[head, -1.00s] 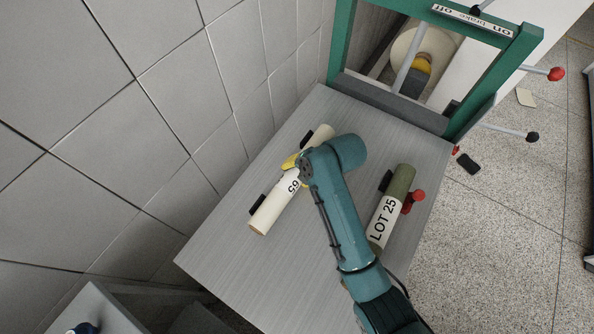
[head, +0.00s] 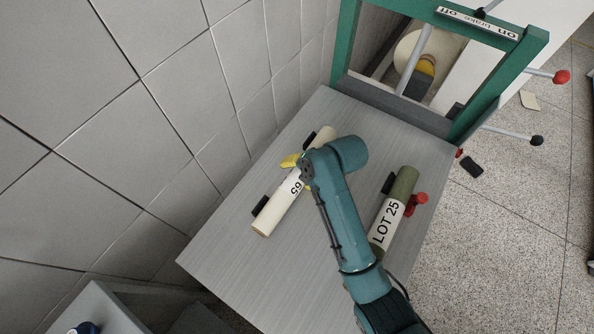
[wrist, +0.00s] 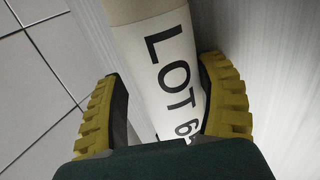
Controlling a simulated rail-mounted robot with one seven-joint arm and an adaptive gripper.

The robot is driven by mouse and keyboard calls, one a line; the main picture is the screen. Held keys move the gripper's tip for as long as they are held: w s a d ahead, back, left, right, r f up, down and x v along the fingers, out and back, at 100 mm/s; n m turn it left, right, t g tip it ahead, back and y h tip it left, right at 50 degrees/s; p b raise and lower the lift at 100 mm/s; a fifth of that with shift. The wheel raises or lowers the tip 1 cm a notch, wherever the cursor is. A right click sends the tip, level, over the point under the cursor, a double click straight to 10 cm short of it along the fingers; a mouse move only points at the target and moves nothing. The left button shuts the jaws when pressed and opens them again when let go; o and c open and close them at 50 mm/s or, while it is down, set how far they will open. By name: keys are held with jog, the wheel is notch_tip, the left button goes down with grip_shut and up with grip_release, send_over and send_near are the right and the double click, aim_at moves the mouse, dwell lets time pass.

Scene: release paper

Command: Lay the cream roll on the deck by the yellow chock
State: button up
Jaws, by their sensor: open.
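The cream roll (head: 278,213), with a white label whose visible part reads "LOT 6" in the wrist view (wrist: 165,50), lies slantwise on the grey deck (head: 240,262). My gripper (head: 299,174) is over its middle, open, with a yellow-padded finger on each side of the roll. In the wrist view (wrist: 165,85) a gap shows at the left finger; the right finger is close to the roll, and contact cannot be told. Yellow (head: 290,160) shows left of the roll in the head view; I cannot tell whether any of it is the yellow chock. My arm hides part of the roll.
Black blocks (head: 260,205) sit along the roll's left side. An olive roll (head: 403,182) labelled "LOT 25" lies to the right, with a red chock (head: 419,201) beside it. A green frame (head: 345,50) stands at the deck's far end. A tiled wall (head: 170,110) runs along the left.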

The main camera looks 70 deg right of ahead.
jog(key=v, duration=1.2)
